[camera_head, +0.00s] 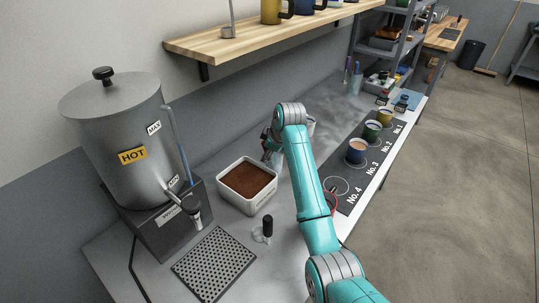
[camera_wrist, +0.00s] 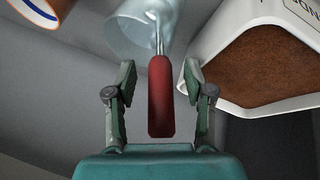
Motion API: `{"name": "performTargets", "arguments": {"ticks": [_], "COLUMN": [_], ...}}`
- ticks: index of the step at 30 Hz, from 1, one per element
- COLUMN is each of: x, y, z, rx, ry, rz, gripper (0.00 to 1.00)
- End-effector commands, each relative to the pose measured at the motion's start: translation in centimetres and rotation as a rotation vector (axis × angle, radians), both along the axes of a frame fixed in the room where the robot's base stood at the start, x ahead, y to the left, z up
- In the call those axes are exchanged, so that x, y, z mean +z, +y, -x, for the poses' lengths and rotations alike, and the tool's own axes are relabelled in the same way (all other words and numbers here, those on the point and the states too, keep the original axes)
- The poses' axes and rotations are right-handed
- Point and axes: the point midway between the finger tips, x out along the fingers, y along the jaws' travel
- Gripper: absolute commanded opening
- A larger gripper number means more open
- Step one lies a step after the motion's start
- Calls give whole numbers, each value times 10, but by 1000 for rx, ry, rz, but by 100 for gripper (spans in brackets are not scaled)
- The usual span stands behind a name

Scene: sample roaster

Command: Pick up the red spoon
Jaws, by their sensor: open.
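The red spoon's handle (camera_wrist: 161,98) shows in the wrist view, with a thin metal shaft running up into a clear glass vessel (camera_wrist: 140,35). My gripper (camera_wrist: 159,72) is open, with one finger on each side of the handle. Small gaps show between the fingers and the handle. The spoon's bowl end is hard to make out in the glass. In the head view my gripper (camera_head: 270,147) is beyond the white bin, partly hidden by my arm, and the red spoon cannot be made out there.
The white bin of brown grounds (camera_wrist: 226,88) is close to the right finger; it also shows in the head view (camera_head: 236,201). A rimmed cup (camera_wrist: 40,12) is at the wrist view's top left.

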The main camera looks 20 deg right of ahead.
Motion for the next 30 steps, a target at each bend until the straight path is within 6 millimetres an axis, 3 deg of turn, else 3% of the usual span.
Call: {"name": "performTargets", "arguments": {"ticks": [4, 9, 11, 22, 30], "x": [0, 1, 1, 6, 51], "y": [0, 0, 0, 0, 0], "z": [0, 0, 0, -1, -1], "rx": [0, 0, 0, 0, -1], "ry": [0, 0, 0, -3, -6], "rz": [0, 0, 0, -1, 0], "gripper": [53, 10, 0, 0, 0]}}
